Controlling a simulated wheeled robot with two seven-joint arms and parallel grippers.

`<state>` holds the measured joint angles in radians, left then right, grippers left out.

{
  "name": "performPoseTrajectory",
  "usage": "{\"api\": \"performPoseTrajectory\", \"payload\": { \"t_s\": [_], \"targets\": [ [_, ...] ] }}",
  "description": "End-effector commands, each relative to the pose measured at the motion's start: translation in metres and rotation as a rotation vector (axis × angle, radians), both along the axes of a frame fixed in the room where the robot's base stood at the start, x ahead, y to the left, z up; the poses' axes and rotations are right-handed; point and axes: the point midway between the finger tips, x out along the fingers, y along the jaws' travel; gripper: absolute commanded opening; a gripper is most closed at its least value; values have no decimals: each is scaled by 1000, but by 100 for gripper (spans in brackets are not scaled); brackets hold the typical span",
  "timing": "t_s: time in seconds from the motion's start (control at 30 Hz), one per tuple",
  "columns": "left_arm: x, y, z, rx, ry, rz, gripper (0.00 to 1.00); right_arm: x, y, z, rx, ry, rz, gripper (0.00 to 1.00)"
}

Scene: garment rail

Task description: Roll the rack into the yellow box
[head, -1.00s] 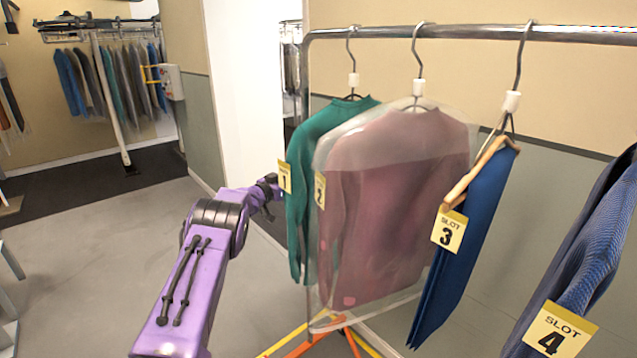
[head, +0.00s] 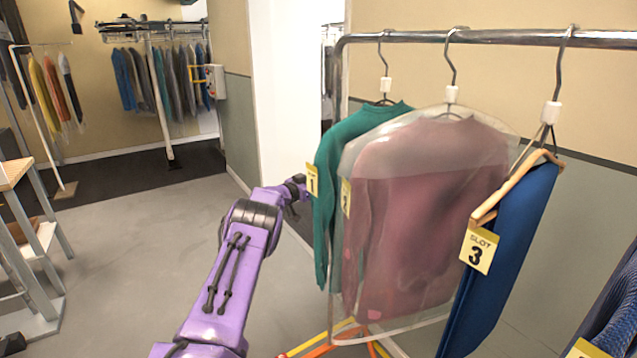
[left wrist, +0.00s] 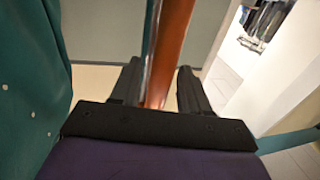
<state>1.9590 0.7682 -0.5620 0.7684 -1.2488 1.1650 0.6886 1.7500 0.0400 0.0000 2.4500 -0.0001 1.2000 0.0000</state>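The rack's chrome top rail (head: 500,38) runs across the upper right, bending down into an upright at its left end. Teal (head: 360,135), mauve bagged (head: 430,200) and blue (head: 510,250) garments hang from it with slot tags. Orange and yellow bars (head: 335,340) show low beneath it; I cannot tell which belong to a floor box. My left gripper (head: 300,190) is beside the teal garment at the upright. In the left wrist view, a reddish-brown post (left wrist: 165,65) stands between my left gripper's (left wrist: 158,75) fingers, with slim gaps beside it. My right gripper is out of view.
Grey floor (head: 140,220) is open left of the rack. A table with metal legs (head: 25,230) stands at the left edge. Other garment rails (head: 165,75) stand at the back. A white wall end (head: 285,110) is behind the rack's left end.

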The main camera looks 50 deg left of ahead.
Motion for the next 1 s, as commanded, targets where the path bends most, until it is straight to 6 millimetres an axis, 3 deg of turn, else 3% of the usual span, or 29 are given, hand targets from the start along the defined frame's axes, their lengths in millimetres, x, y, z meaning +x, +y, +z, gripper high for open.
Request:
{"api": "performPoseTrajectory", "payload": {
  "t_s": [0.23,0.6,0.73,1.0],
  "targets": [
    [-18,-3,0,-4,1,0,46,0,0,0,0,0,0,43],
    [-91,-12,-2,0,2,-2,46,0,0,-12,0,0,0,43],
    [-101,-13,-1,0,1,-2,46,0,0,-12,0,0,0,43],
    [-102,-13,-1,0,1,-3,46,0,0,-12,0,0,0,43]
  ]
}}
